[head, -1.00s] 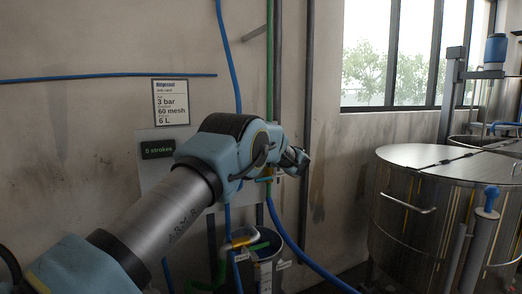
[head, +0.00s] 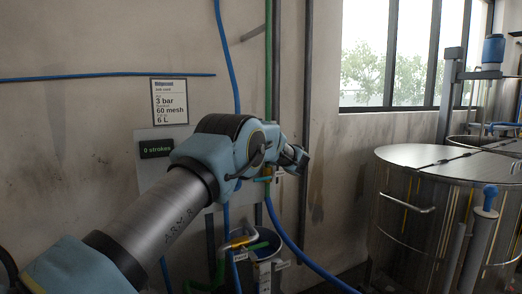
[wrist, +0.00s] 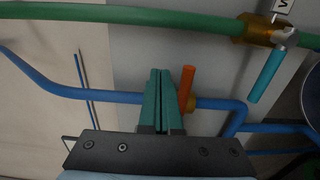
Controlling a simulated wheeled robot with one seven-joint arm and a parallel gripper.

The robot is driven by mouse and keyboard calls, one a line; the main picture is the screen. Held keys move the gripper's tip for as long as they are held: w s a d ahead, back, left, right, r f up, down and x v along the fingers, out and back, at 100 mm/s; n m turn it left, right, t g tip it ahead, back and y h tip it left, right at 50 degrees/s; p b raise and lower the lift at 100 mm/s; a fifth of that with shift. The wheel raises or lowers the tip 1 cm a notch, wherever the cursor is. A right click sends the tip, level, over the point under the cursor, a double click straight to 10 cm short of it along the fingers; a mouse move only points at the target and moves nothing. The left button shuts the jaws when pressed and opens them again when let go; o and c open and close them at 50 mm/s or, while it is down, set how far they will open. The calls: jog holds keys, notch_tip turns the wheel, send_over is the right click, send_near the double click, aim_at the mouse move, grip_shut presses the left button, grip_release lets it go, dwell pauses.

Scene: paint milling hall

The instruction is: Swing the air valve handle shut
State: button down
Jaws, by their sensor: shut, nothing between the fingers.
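In the wrist view my gripper (wrist: 160,75) is shut, its two teal fingers pressed together with nothing between them. Just right of the fingers an orange lever handle (wrist: 187,86) stands crosswise to a blue pipe (wrist: 213,103), on a small orange-brown valve body. A narrow gap seems to show between handle and fingers; contact is hard to tell. A second valve, brass with a teal handle (wrist: 267,76), sits on the green pipe (wrist: 130,17) at upper right. No readable label tells which is the air valve. In the head view my wrist hides the fingertips and the orange handle.
A panel with a "0 strokes" display (head: 156,149) and a sign (head: 169,101) are on the wall. A bucket (head: 262,246) stands below among hoses. A large steel vat (head: 410,205) stands at right, with floor room between it and the wall.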

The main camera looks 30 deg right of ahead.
jog(key=shift+s, duration=0.1)
jog(key=s+a+b, duration=0.1)
jog(key=s+b, duration=0.4)
jog(key=s, duration=0.3)
jog(key=shift+s, duration=0.4)
jog(key=shift+a, duration=0.1)
